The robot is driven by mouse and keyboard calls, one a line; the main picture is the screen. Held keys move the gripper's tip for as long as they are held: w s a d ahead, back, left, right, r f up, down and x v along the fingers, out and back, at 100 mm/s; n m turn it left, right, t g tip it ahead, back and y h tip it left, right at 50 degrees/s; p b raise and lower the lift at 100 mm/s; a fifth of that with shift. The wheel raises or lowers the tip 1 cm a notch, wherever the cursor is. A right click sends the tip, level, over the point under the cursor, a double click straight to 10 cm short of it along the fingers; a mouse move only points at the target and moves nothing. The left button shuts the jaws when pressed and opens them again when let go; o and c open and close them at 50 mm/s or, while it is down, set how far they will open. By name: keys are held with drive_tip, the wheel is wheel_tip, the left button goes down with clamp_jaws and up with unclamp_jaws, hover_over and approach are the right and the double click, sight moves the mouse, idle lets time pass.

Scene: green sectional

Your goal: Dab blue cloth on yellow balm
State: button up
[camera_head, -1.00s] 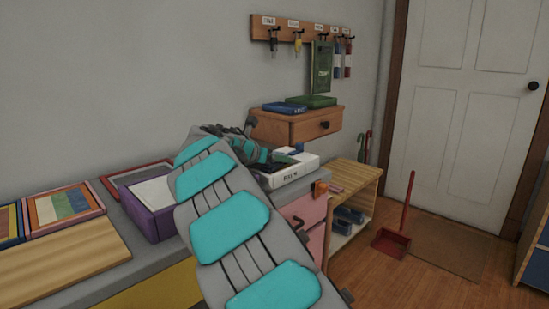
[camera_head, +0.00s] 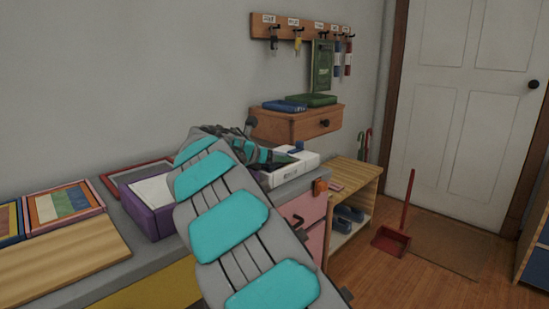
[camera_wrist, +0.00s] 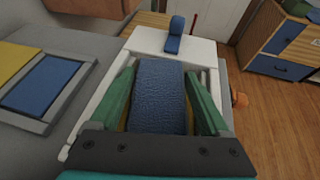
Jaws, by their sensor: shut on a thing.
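The blue cloth (camera_wrist: 158,92), textured like a folded pad, fills the space between the green fingers of my gripper (camera_wrist: 162,100) in the wrist view. My gripper is shut on it. It lies over a white open-topped box (camera_wrist: 203,50). Narrow strips of yellow (camera_wrist: 123,118) show beside the cloth; they may be the yellow balm, mostly hidden beneath the cloth and fingers. I cannot tell whether the cloth touches it. In the head view my gripper (camera_head: 283,158) is at the white box (camera_head: 300,165), partly hidden by my arm.
A small blue upright piece (camera_wrist: 175,38) stands at the box's far end. A grey tray with yellow and blue panels (camera_wrist: 45,88) lies left in the wrist view. A wooden drawer box (camera_head: 290,124) is behind, and a purple box (camera_head: 150,222) is to the left.

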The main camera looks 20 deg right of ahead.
idle(0.3)
wheel_tip(320, 180, up, 3)
drive_tip(key=p, duration=0.3)
drive_tip(key=shift+r+p, duration=0.6)
drive_tip(key=shift+r, duration=1.4)
